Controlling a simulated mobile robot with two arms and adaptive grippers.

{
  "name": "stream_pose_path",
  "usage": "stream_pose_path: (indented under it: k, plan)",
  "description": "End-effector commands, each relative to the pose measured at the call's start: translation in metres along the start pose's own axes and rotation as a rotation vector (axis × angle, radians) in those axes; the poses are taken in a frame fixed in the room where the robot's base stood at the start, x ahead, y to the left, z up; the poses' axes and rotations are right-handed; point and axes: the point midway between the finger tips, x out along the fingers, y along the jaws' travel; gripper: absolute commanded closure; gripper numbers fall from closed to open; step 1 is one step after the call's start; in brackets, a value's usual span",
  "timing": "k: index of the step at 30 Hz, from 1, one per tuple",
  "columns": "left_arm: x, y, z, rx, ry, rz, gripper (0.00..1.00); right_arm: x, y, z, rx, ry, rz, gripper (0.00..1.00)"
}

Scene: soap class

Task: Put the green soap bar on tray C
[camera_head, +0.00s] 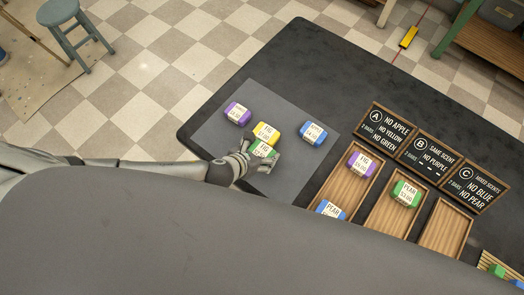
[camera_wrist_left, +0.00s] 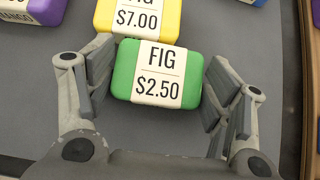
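My right gripper is not in view.
A yellow bar (camera_head: 266,132) sits right behind the green one. Purple (camera_head: 237,113) and blue (camera_head: 313,133) bars lie nearby. Tray A (camera_head: 343,190) holds purple and blue bars. Tray B (camera_head: 390,218) holds a green PEAR bar (camera_head: 405,194). A slatted holder (camera_head: 487,259) with bars stands lower right.

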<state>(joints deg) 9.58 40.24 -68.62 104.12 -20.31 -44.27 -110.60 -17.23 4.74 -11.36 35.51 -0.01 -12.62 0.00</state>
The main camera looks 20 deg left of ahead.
Motion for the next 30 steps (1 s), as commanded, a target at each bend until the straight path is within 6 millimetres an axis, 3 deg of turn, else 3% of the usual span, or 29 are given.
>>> stream_pose_path:
  k: [1, 6, 20, 25, 30]
  plan:
    - [0.000, 0.000, 0.000, 0.000, 0.000, 0.000, 0.38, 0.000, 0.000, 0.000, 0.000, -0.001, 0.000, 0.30]
    - [0.000, 0.000, 0.000, 0.000, 0.000, 0.000, 0.60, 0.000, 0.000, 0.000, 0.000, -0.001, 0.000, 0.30]
    - [-0.009, 0.000, 0.009, 0.000, -0.002, -0.001, 0.60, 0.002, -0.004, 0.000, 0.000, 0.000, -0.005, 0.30]
    - [-0.024, 0.000, 0.024, 0.001, -0.003, -0.001, 0.60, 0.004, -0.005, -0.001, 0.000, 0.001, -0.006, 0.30]
    - [-0.060, -0.007, 0.025, 0.000, -0.001, -0.004, 0.60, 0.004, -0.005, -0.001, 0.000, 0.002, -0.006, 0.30]
